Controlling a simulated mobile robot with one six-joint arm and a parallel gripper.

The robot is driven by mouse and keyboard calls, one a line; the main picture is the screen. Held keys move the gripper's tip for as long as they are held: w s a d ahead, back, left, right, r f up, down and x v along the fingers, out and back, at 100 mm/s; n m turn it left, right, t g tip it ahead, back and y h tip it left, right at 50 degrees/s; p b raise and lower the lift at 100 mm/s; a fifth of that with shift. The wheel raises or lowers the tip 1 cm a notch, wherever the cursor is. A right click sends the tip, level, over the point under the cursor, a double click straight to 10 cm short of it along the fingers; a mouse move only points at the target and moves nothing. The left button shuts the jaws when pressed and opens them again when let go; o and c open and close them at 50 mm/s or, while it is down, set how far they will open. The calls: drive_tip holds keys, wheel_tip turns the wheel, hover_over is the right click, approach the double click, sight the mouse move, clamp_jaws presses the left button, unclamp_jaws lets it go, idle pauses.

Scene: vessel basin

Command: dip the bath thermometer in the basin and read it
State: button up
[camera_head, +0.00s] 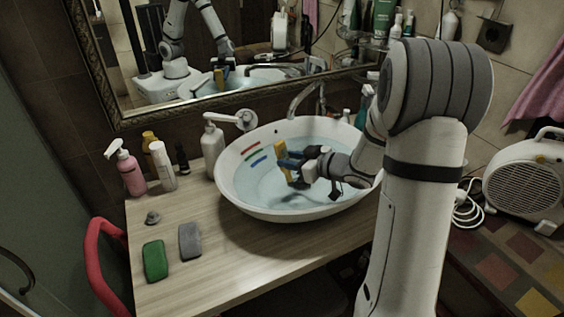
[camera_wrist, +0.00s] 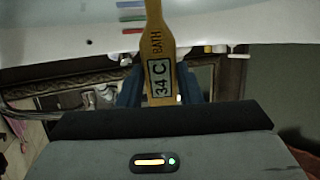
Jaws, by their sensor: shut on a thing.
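The yellow bath thermometer (camera_head: 281,150) is inside the rim of the white basin (camera_head: 240,200), which holds pale blue water (camera_head: 262,186). My gripper (camera_head: 289,161), with blue fingers, is shut on the thermometer and reaches in from the right. The thermometer stands roughly upright, slightly tilted; its lower end is close to the water, and I cannot tell exactly how deep it sits. In the wrist view the thermometer (camera_wrist: 160,45) lies between the blue fingers (camera_wrist: 160,88). Its face is towards the camera, with "BATH" and a display (camera_wrist: 161,78) showing "34 C".
Red, green and blue stripes (camera_head: 254,151) mark the basin's inner wall. A faucet (camera_head: 307,95) stands behind it. A white pump bottle (camera_head: 212,146) is left of the basin. A green block (camera_head: 155,261) and a grey block (camera_head: 190,241) lie on the wooden counter (camera_head: 225,258).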

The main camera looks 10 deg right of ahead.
drive_tip(key=shift+s+a, duration=0.1)
drive_tip(key=shift+a, duration=0.25)
drive_tip(key=shift+d, duration=0.1)
drive_tip(key=shift+w+d+p, duration=0.2)
drive_tip(key=shift+d+p, duration=0.1)
drive_tip(key=shift+d, duration=0.2)
drive_tip(key=shift+a, duration=0.1)
drive_tip(key=shift+s+a, duration=0.2)
drive_tip(key=shift+a, duration=0.3)
wheel_tip(320, 180, up, 11)
drive_tip(key=p, duration=0.9)
drive_tip(key=shift+p, duration=0.35)
drive_tip(key=shift+r, duration=0.1)
idle(0.9)
